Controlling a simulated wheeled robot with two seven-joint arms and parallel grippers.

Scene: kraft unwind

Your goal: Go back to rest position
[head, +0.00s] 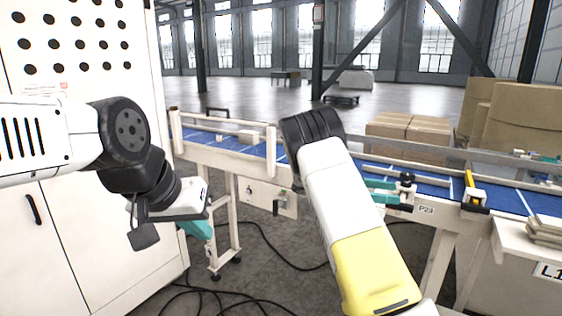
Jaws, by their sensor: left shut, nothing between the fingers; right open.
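My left gripper (198,229) shows at the left, at the end of my white and black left arm. Its teal fingers are together and hold nothing. It hangs in front of the white cabinet, below the conveyor's left end. My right gripper (382,191) shows just right of my white and yellow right arm, which hides part of it. Its two teal fingers are apart, with nothing seen between them. It is at the near edge of the blue conveyor belt (430,188) in the picture; I cannot tell whether it touches.
A white cabinet (100,225) stands close at the left. The conveyor crosses the middle, with a small pale box (239,137) on its left part. Brown cartons (412,133) stand behind it. Pale stacked pieces (546,229) lie at the right edge. Cables (262,236) lie on the floor.

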